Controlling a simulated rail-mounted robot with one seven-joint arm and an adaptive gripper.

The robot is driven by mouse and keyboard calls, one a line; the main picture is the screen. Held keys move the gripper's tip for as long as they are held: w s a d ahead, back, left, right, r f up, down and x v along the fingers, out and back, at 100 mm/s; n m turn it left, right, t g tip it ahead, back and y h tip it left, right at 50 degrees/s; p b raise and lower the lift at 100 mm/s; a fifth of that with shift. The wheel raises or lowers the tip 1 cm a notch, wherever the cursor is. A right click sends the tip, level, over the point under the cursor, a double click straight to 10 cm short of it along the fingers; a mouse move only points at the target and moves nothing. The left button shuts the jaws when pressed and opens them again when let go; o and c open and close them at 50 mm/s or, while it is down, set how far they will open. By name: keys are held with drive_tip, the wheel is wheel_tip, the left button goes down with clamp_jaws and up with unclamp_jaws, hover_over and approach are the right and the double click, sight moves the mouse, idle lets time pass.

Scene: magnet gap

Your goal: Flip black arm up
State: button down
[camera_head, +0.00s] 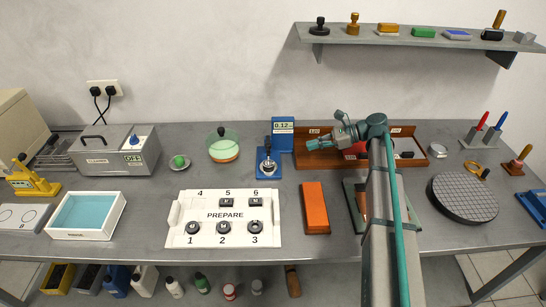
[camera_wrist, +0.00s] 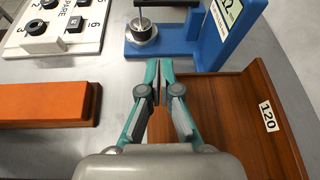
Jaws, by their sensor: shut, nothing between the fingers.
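The blue gauge (camera_head: 268,170) stands at the middle back of the table, with its display block (camera_head: 283,126) reading about 0.12. A dark upright part with a knob (camera_head: 267,145) rises over its silver cylinder (camera_wrist: 142,28). In the wrist view a dark bar (camera_wrist: 165,3) crosses above the cylinder at the top edge, cut off by the frame; I cannot clearly tell the black arm's pose. My gripper (camera_head: 311,143) is to the right of the gauge, over the left end of the wooden tray. Its closed fingertips (camera_wrist: 158,76) are empty and apart from the gauge.
The wooden tray (camera_wrist: 255,90) labelled 120 lies below and right of my gripper. An orange block (camera_head: 315,207) and the white PREPARE board (camera_head: 182,225) lie in front. A green-rimmed round dish (camera_head: 222,146) is left of the gauge. A shelf (camera_head: 345,38) hangs above.

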sight(268, 147)
drive_tip(key=a, duration=0.2)
drive_tip(key=a+g, duration=0.1)
drive_tip(key=a, duration=0.1)
drive_tip(key=shift+s+y, duration=0.3)
drive_tip(key=shift+s, duration=0.1)
drive_tip(key=p+x, duration=0.2)
drive_tip(key=x, duration=0.8)
drive_tip(key=shift+r, duration=0.2)
